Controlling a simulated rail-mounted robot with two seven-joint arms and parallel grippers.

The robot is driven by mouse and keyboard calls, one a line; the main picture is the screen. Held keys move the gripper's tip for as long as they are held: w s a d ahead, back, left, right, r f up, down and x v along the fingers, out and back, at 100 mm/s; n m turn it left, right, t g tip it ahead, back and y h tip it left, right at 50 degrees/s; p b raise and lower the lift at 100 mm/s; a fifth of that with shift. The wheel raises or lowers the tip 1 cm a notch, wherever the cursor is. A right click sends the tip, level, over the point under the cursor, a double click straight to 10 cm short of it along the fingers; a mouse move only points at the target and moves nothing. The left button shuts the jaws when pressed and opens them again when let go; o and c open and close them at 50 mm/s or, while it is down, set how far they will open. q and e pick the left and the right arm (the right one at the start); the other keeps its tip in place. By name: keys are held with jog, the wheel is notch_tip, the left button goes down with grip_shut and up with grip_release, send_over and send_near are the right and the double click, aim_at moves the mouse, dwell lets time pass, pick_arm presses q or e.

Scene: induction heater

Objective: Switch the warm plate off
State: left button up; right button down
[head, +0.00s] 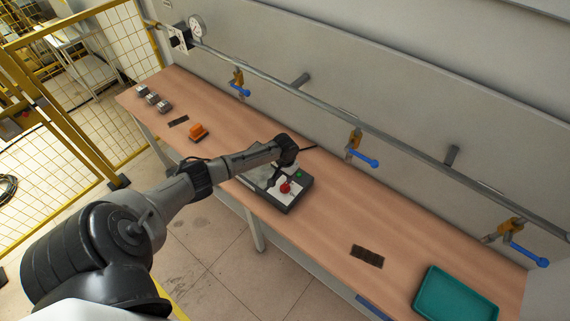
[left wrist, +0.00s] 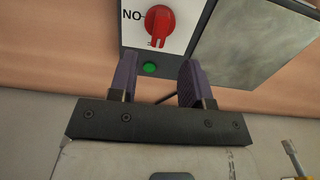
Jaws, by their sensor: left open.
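The warm plate (head: 290,206) is a dark box on the workbench, with a white panel, a red knob (head: 285,188) and a green lamp (head: 299,175). My left gripper (head: 272,181) is over it, beside the knob in the picture. In the left wrist view, the gripper (left wrist: 157,68) is open and empty, with dark purple fingers apart. The red knob (left wrist: 160,25) shows beyond the fingertips, beside an upside-down ON mark. The green lamp (left wrist: 149,68) looks lit between the fingers. The grey heating surface (left wrist: 262,45) is at upper right. My right gripper is not in view.
A teal tray (head: 428,307) and a dark mat (head: 367,257) lie to the right on the bench. An orange block (head: 198,131) and several grey blocks lie to the left. A pipe (head: 340,115) with blue-handled valves runs along the wall behind.

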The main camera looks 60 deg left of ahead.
aim_at(285, 184)
pick_arm(q)
notch_tip(285, 184, up, 7)
dwell(0.3)
dwell(0.5)
